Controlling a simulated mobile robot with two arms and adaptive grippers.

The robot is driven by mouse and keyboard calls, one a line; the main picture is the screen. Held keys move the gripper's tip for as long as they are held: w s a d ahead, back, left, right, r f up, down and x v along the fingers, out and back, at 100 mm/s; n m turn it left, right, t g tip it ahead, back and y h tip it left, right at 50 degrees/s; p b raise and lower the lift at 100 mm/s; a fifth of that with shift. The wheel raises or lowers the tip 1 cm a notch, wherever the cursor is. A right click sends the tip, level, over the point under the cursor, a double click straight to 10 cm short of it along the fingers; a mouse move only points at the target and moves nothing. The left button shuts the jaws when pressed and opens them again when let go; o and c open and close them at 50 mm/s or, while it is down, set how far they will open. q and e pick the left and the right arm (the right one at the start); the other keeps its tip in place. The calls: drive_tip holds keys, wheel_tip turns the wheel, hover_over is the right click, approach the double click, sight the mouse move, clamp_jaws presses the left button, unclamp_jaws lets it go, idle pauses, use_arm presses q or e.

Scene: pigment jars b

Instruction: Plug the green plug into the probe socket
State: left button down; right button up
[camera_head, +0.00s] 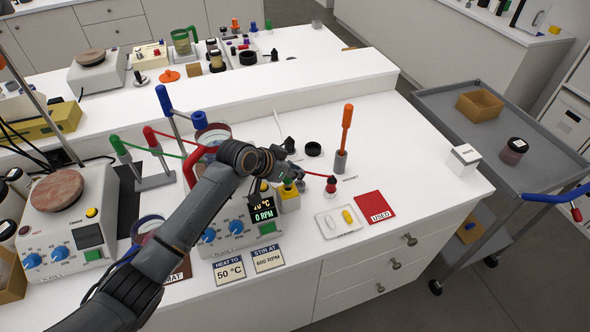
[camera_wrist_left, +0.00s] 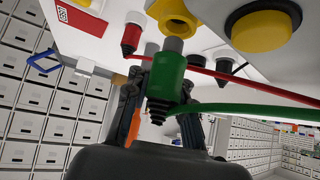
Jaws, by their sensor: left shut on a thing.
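The green plug (camera_wrist_left: 166,78) is in my left gripper (camera_wrist_left: 160,105), with its grey tip pointing at the yellow probe socket (camera_wrist_left: 173,14) in the left wrist view. The tip meets or overlaps the socket's mouth; I cannot tell how deep it sits. A green cable (camera_wrist_left: 250,111) runs off to the right. In the head view my left gripper (camera_head: 288,176) is over the yellow socket block (camera_head: 289,202) beside the 0 RPM display (camera_head: 264,212). The gripper mostly hides the plug there. The right gripper is not in view.
A rack with coloured hooks (camera_head: 153,180) stands left.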

use_arm(q)
drive_tip(key=shift+f+b, duration=0.85)
drive_tip(key=shift+f, duration=0.5)
drive_tip(key=c, duration=1)
unclamp_jaws()
drive_tip(key=shift+c, duration=0.2)
drive_tip(key=shift+a+r, duration=0.1)
drive_tip(key=v, duration=1.1)
drive_tip(key=shift+s+a+r, duration=0.2)
drive_tip(key=shift+a, duration=0.05)
